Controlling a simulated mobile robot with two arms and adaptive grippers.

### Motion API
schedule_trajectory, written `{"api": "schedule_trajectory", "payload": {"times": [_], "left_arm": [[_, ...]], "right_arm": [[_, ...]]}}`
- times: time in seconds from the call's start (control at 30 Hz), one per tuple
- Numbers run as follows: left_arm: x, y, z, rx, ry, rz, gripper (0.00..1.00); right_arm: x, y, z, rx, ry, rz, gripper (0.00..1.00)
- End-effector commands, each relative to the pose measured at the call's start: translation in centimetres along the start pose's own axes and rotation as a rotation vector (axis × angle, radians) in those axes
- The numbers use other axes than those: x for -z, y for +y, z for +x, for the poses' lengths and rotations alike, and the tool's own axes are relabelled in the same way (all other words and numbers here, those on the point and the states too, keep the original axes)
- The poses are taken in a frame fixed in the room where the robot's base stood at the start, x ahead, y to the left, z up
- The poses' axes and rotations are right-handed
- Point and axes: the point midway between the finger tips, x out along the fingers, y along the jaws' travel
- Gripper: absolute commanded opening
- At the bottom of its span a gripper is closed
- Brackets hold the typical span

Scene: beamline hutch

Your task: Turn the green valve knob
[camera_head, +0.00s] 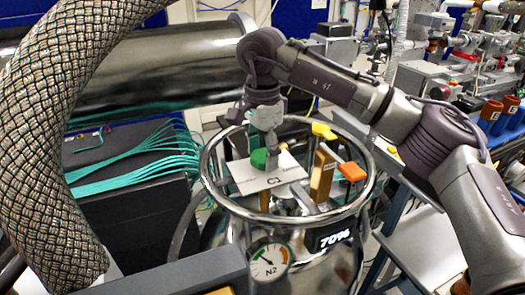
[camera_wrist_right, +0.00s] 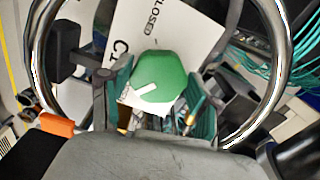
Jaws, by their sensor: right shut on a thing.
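The green valve knob (camera_head: 259,158) sits above a white card on top of a steel dewar, inside its round rail. It shows large in the right wrist view (camera_wrist_right: 158,78), with a white pointer mark on its face. My right gripper (camera_head: 266,140) comes down onto the knob from above. In the right wrist view its fingers (camera_wrist_right: 155,95) are on both sides of the knob, shut on it. The white card (camera_head: 262,180) carries lettering; "CLOSED" is readable in the wrist view. My left gripper is not in view.
The steel ring rail (camera_head: 205,170) surrounds the knob. Inside it are an orange handle (camera_head: 352,172), a yellow handle (camera_head: 323,131) and a brass block (camera_head: 322,175). An N2 gauge (camera_head: 269,262) is on the front. A thick braided hose (camera_head: 50,130) fills the left.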

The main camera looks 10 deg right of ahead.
Motion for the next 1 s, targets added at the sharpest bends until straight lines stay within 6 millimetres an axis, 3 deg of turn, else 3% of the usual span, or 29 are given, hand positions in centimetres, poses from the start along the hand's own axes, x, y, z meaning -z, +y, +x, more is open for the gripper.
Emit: {"api": "schedule_trajectory", "payload": {"times": [0.73,0.77,0.9,1.0], "left_arm": [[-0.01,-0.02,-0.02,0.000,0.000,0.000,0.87],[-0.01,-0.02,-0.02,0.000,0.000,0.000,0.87],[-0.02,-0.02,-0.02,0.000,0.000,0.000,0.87],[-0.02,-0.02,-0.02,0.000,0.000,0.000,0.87]], "right_arm": [[-0.10,0.04,-0.02,0.001,-0.003,-0.086,0.27],[-0.10,0.04,-0.01,0.001,-0.003,-0.086,0.67],[-0.07,0.05,-0.01,0.001,-0.002,-0.086,0.87],[-0.06,0.05,0.00,0.000,-0.002,-0.085,0.87]]}}
